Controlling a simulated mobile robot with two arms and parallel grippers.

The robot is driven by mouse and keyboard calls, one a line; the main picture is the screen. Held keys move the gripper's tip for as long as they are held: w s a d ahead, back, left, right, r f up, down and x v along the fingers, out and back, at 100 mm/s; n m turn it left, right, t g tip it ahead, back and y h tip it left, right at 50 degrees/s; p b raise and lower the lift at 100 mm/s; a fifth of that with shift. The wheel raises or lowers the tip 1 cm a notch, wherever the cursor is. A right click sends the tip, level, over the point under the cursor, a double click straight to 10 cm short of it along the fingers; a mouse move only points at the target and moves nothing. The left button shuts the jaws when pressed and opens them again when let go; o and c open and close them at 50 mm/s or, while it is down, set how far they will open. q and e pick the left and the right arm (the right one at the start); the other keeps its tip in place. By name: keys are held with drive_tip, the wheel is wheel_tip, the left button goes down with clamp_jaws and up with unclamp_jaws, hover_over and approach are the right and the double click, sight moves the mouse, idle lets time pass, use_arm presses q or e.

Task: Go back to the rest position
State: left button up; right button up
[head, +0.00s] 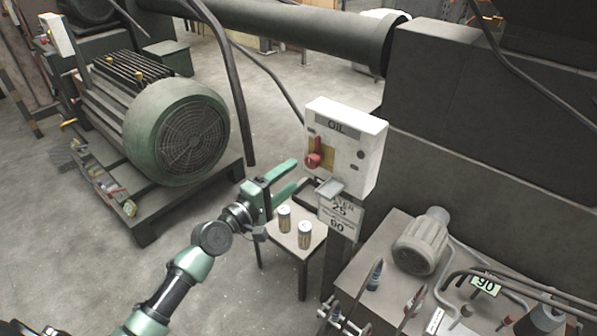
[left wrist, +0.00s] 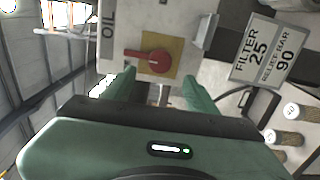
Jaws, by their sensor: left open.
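My left gripper (head: 287,178) is open and empty, its green fingers pointing at the white OIL control box (head: 352,140). In the left wrist view the two fingers (left wrist: 160,90) stand on either side below the red rotary switch (left wrist: 148,61) on its yellow plate. The switch (head: 313,160) also shows in the head view, just beyond the fingertips. A gap shows between the fingers and the switch in the head view. My right gripper is not in view.
A small table (head: 283,238) with mesh tubes (head: 304,235) stands below the left gripper. A green motor (head: 185,135) is at the left. A dark bench (head: 400,225) with a grey motor (head: 424,241) is at the right. Open floor (head: 90,240) lies at lower left.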

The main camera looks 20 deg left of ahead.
use_arm(q)
drive_tip(key=shift+s+a, duration=0.15)
drive_tip(key=shift+s, duration=0.4)
drive_tip(key=s+a+f+m+g+y, duration=0.2)
drive_tip(key=f, duration=1)
drive_tip(key=s+a+f+m+g+y, duration=0.1)
drive_tip(key=s+f+g+y, duration=0.15)
drive_tip(key=f, duration=0.95)
drive_tip(key=s+f+m+g, duration=0.2)
drive_tip(key=s+f, duration=0.3)
drive_tip(key=f, duration=0.3)
drive_tip(key=s+f+m+g, duration=0.2)
drive_tip(key=s+f, duration=0.4)
drive_tip(key=f, duration=0.2)
drive_tip(key=s+d+f+m+g, duration=0.1)
drive_tip(key=s+f, duration=0.5)
drive_tip(key=s, duration=0.6)
drive_tip(key=s+d+f+m+g+y, duration=0.1)
drive_tip(key=s+f+m+g, duration=0.3)
drive_tip(key=s, duration=0.8)
drive_tip(key=s+d+f+m+g, duration=0.1)
drive_tip(key=s+f+m, duration=0.3)
drive_tip(key=s+f, duration=0.5)
drive_tip(key=s+g, duration=0.1)
drive_tip(key=s, duration=0.2)
drive_tip(key=shift+d+m+y, duration=0.15)
drive_tip(key=shift+m+y, duration=0.2)
drive_tip(key=shift+m, duration=0.05)
